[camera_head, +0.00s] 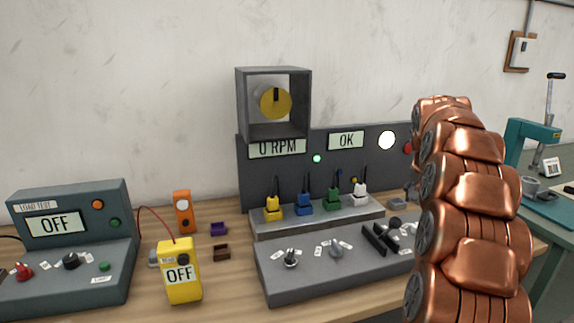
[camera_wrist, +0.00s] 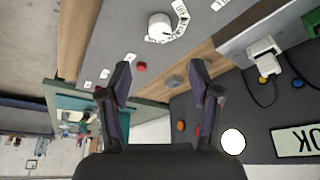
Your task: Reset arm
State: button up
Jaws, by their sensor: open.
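My copper-coloured arm (camera_head: 470,210) stands upright at the right of the head view and hides part of the bench and panel. My gripper (camera_wrist: 160,85) shows in the wrist view with its two dark fingers spread apart and nothing between them. Beyond the fingers are the grey console, a red button (camera_wrist: 141,67) and a white-topped knob (camera_wrist: 160,26). The gripper itself is not visible in the head view.
The wooden bench (camera_head: 215,285) holds a LOAD TEST box (camera_head: 75,210) reading OFF, a yellow meter (camera_head: 180,272), and a grey panel (camera_head: 285,180) with coloured connectors and 0 RPM and OK displays. A teal press (camera_head: 530,130) stands at right.

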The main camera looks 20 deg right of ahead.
jog(key=s+a+n+g+y+p, duration=0.1)
jog(key=s+a+n, duration=0.3)
jog(key=a, duration=0.9)
jog(key=s+a+n+y+p, duration=0.2)
jog(key=s+a, duration=0.5)
jog(key=a, duration=0.6)
jog(key=s+a+f+n+g, duration=0.1)
jog(key=s+a, duration=0.3)
jog(key=s, duration=0.4)
jog(key=s+a+f+n+g+p, duration=0.1)
jog(key=s+a+f+n, duration=0.1)
jog(key=s+a, duration=0.3)
jog(key=s+a+f+n+g+p, duration=0.1)
jog(key=s+a+f, duration=0.2)
jog(key=s, duration=0.9)
jog(key=shift+a+n+y, duration=0.3)
jog(key=shift+a+n, duration=0.1)
jog(key=shift+a, duration=0.6)
